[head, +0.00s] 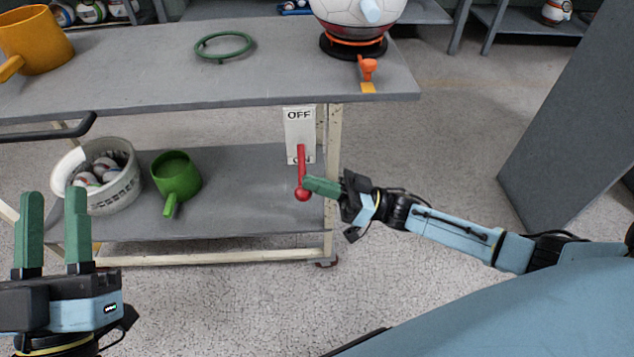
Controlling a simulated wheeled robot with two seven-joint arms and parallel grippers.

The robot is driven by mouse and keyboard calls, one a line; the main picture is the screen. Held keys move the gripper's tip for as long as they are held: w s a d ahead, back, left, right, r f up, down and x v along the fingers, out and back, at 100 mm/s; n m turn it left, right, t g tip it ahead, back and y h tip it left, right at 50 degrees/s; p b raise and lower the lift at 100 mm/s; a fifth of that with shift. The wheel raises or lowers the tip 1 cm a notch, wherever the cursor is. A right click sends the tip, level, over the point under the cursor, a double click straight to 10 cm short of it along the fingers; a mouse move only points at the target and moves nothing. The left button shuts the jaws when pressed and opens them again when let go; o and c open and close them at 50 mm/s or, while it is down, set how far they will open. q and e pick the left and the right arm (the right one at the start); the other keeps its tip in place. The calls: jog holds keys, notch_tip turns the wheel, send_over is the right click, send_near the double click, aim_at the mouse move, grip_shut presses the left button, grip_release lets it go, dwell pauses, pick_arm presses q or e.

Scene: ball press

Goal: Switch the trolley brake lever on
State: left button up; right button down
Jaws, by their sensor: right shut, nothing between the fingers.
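The red brake lever (301,172) hangs from a white plate (298,127) on the front right of the trolley (220,85). The plate reads OFF at its top; the lower label is partly covered by the lever. The lever points down, with its ball end below the plate. My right gripper (308,186) is shut and empty, its green fingertips beside the ball end on the right; whether they touch it I cannot tell. My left gripper (50,220) is open and empty at the lower left, fingers pointing up.
The trolley top holds an orange pot (38,40), a green ring (224,46) and a white ball (350,15) on a dark base. The lower shelf holds a basket of balls (120,192) and a green pot (177,175). A grey panel (575,110) stands at right.

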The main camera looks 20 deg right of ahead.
dwell(0.7)
